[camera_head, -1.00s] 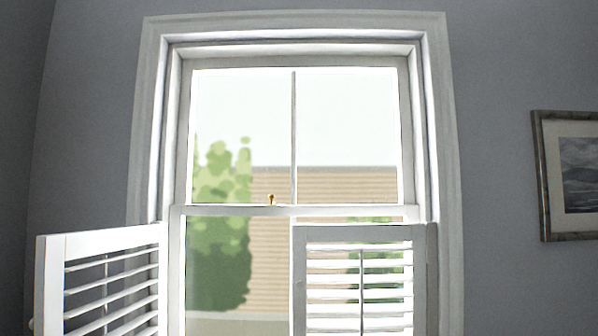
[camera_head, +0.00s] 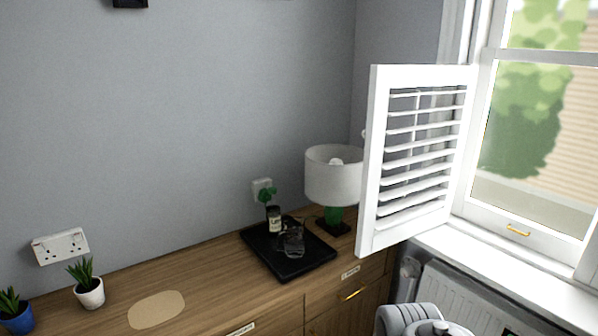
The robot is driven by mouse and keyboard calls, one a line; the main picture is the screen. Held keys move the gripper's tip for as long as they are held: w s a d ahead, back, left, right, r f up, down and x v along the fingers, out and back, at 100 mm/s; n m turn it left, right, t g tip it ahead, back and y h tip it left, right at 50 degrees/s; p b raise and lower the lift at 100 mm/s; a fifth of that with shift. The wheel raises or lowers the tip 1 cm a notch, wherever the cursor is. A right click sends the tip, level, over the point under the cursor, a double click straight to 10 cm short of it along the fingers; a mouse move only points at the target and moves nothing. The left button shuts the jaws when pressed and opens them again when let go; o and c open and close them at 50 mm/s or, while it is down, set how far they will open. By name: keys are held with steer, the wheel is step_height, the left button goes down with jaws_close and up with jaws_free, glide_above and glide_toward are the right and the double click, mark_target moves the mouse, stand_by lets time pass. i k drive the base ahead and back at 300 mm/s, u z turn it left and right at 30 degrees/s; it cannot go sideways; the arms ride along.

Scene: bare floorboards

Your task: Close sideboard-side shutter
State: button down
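The sideboard-side shutter (camera_head: 373,160) is a white louvred panel hinged at the left side of the window frame. It stands open, swung out into the room, with its free edge near the lamp above the sideboard's right end. The wooden sideboard (camera_head: 215,285) runs along the left wall. A grey and white part of my arm shows at the bottom, below the shutter and apart from it. My gripper's fingers are not visible. The other shutter is out of view.
A white-shaded lamp (camera_head: 333,175) with a green base stands close behind the shutter. A black tray (camera_head: 305,268) holds a bottle and a glass. Small potted plants (camera_head: 89,292) stand at the left. A radiator (camera_head: 470,300) sits under the white windowsill (camera_head: 500,272).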

mark_target(373, 237)
steer(key=u, duration=1.2)
steer(key=i, duration=1)
steer(key=u, duration=0.2)
